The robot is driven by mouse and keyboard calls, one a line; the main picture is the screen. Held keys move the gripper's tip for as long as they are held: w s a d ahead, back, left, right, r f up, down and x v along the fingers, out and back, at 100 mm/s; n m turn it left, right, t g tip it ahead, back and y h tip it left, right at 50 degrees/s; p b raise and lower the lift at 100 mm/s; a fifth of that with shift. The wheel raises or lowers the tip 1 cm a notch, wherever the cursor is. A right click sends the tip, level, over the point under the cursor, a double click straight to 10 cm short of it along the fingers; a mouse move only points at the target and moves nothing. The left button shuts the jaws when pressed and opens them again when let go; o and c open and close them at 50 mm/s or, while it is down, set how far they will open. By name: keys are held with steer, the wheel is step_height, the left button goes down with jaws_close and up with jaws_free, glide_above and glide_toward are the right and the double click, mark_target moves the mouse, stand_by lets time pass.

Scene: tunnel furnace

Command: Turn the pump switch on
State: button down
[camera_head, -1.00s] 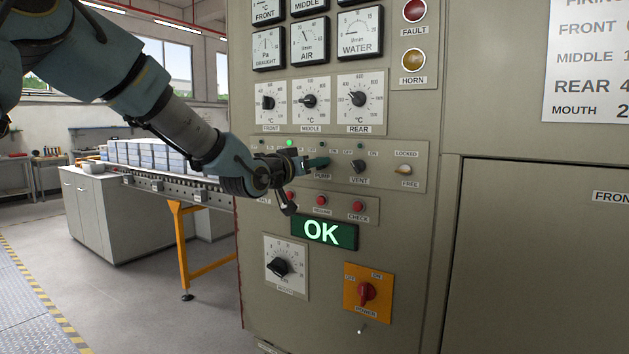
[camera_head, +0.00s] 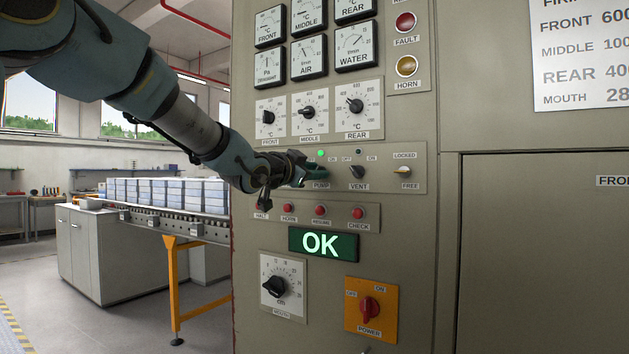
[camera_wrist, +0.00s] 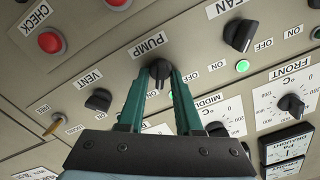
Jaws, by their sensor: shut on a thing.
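In the head view my gripper (camera_head: 312,172) reaches the panel from the left and hides most of the knob. A green lamp (camera_head: 321,153) above the pump switch is lit. It also glows between the fingers in the wrist view (camera_wrist: 170,96).
The vent knob (camera_head: 357,172) and locked/free switch (camera_head: 403,172) are to the right. The fan knob (camera_wrist: 240,35) is beside the pump, with a lit green lamp (camera_wrist: 242,66). Red buttons (camera_head: 320,210) and a green OK display (camera_head: 323,243) lie below. A conveyor (camera_head: 165,220) stands left.

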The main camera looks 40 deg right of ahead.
steer(key=shift+m, duration=0.3)
steer(key=c, duration=0.9)
jaws_free()
steer(key=b+v, duration=0.1)
steer(key=v, duration=1)
